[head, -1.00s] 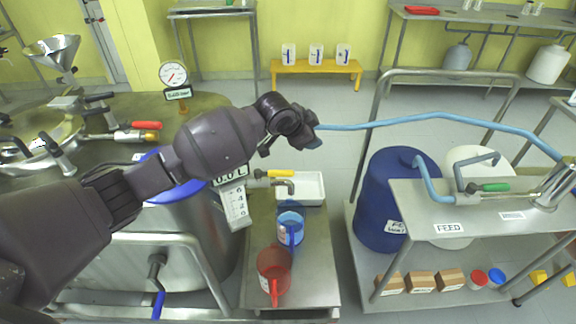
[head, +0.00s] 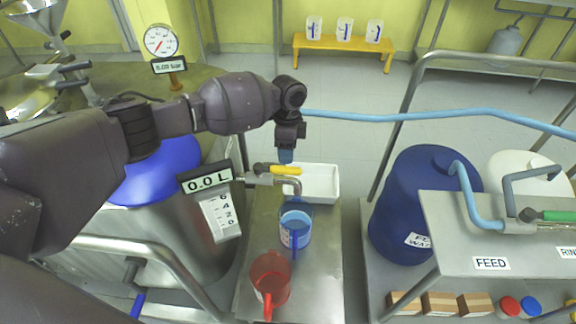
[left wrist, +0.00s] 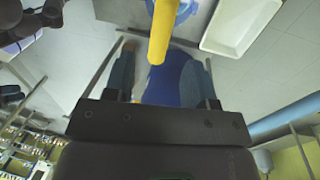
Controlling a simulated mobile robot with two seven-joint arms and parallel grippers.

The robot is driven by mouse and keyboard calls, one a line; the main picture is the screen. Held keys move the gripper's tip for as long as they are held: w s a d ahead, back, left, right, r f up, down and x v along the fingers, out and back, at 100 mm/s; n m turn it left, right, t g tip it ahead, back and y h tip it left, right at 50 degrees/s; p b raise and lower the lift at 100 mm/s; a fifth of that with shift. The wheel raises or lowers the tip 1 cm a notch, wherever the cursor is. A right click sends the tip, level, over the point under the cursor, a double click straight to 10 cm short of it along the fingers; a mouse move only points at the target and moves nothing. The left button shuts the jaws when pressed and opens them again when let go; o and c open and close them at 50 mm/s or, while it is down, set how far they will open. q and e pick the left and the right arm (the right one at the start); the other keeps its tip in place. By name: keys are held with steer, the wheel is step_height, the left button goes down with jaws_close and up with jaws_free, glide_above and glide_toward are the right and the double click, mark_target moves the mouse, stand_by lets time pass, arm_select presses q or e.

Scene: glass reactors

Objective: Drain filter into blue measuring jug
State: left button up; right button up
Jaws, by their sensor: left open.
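The blue measuring jug (head: 295,230) stands upright on a steel cart, below the bent outlet pipe (head: 292,184) of the filter vessel (head: 190,232). The outlet valve has a yellow handle (head: 285,170) lying along the pipe. A display (head: 207,178) at the vessel reads 0.0 L. My left gripper (head: 286,156) points down just above the yellow handle. In the left wrist view my left gripper (left wrist: 163,75) is open, with the yellow handle (left wrist: 160,32) reaching toward the gap between its fingers. Contact cannot be told. The right gripper is out of view.
A red jug (head: 270,280) stands in front of the blue one on the cart (head: 322,270). A white tray (head: 325,182) lies behind. A light blue hose (head: 420,116) crosses behind my gripper. A blue drum (head: 410,205) and a FEED table (head: 450,230) stand at right.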

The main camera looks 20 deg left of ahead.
mark_target(278, 170)
arm_select(q)
steer(key=f, duration=0.4)
steer(key=f+b, duration=0.1)
steer(key=f, duration=0.1)
steer(key=shift+s+d, duration=0.1)
steer(key=shift+s, duration=0.3)
steer(key=shift+r, duration=0.1)
jaws_close()
